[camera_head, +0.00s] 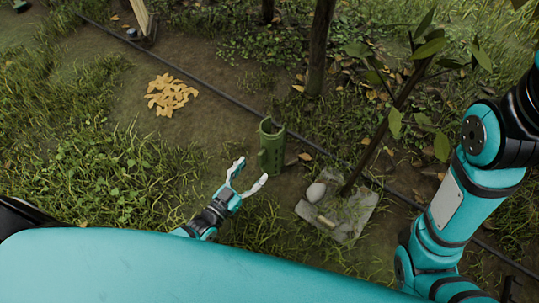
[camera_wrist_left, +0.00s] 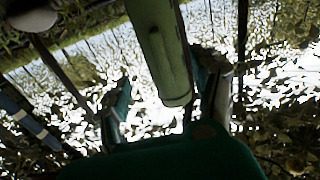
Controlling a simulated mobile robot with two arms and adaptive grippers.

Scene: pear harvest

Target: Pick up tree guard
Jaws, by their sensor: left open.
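The tree guard (camera_head: 271,145) is a green slotted tube standing upright on bare soil near the middle of the head view. My left gripper (camera_head: 250,176) is open just in front of it and a little to its left, its fingers pointing toward the guard's lower part. In the head view the fingers look apart from the tube. In the left wrist view a green tube, likely the guard (camera_wrist_left: 163,60), shows between the two spread fingers (camera_wrist_left: 165,98). Whether the fingers touch it is hidden. My right gripper is out of the picture; only my right arm shows.
A grey slab (camera_head: 349,222) with a pale round stone (camera_head: 316,192) lies right of the guard, by a thin leafy sapling (camera_head: 388,121). A dark hose (camera_head: 220,92) runs diagonally behind the guard. Yellow leaves (camera_head: 171,94) lie farther back left. Soil left of the guard is clear.

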